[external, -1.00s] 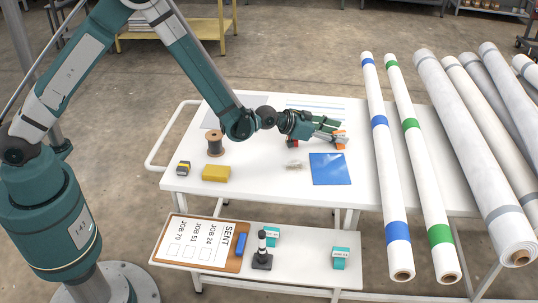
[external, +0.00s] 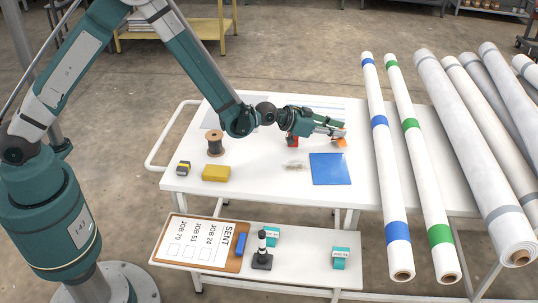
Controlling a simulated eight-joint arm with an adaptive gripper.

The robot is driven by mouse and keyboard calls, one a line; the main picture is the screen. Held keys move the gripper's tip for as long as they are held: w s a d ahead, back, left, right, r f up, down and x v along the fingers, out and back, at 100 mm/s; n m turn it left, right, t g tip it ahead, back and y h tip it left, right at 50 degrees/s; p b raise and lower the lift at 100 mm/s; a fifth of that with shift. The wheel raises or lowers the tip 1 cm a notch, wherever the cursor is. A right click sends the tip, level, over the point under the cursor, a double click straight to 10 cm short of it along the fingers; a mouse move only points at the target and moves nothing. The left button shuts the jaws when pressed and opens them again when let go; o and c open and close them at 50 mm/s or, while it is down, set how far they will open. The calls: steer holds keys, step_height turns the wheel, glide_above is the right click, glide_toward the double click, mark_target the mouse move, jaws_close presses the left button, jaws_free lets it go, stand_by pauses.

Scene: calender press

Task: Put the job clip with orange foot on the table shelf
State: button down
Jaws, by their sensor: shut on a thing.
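The job clip with orange foot (external: 341,142) is at the far right part of the cart's top, mostly hidden by my gripper; its orange part shows just below the fingertips. My gripper (external: 337,131) is shut on it, low over the white table top. I cannot tell whether the clip still touches the top. The table shelf (external: 304,262) is the white lower shelf at the front of the cart, below the top.
On the shelf are a clipboard (external: 203,243), a black stamp (external: 262,252) and teal boxes (external: 340,258). The top (external: 262,190) holds a blue sheet (external: 330,169), a yellow block (external: 216,173), a spool (external: 215,143) and a red item (external: 292,141). Long rolls (external: 386,170) lie to the right.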

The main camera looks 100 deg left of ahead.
steer(key=shift+r+p, duration=0.9)
steer(key=shift+r, duration=3.4)
steer(key=s+d+r+m+h, duration=0.2)
steer(key=s+d+r+h, duration=0.1)
steer(key=d, duration=1.2)
steer(key=s+d+r+m+h, duration=0.3)
steer(key=s+d, duration=0.2)
steer(key=d, duration=1.1)
steer(key=s+d+r+m+h, duration=0.3)
steer(key=s+d, duration=0.1)
steer(key=d, duration=1.2)
steer(key=shift+d+r, duration=0.25)
steer(key=shift+r, duration=0.05)
steer(key=w+a+f+n+y, duration=0.2)
steer(key=w+a, duration=0.4)
steer(key=a, duration=0.8)
steer(key=w+a+f+n+y, duration=0.2)
steer(key=w+a+f+y, duration=0.2)
steer(key=a, duration=1.1)
steer(key=w+a+f+n+y+p, duration=0.1)
steer(key=w+a+f+n+y, duration=0.1)
steer(key=w+a, duration=0.6)
steer(key=a+f+y, duration=0.1)
steer(key=a, duration=0.6)
steer(key=shift+a+y, duration=0.25)
steer(key=shift+y, duration=0.15)
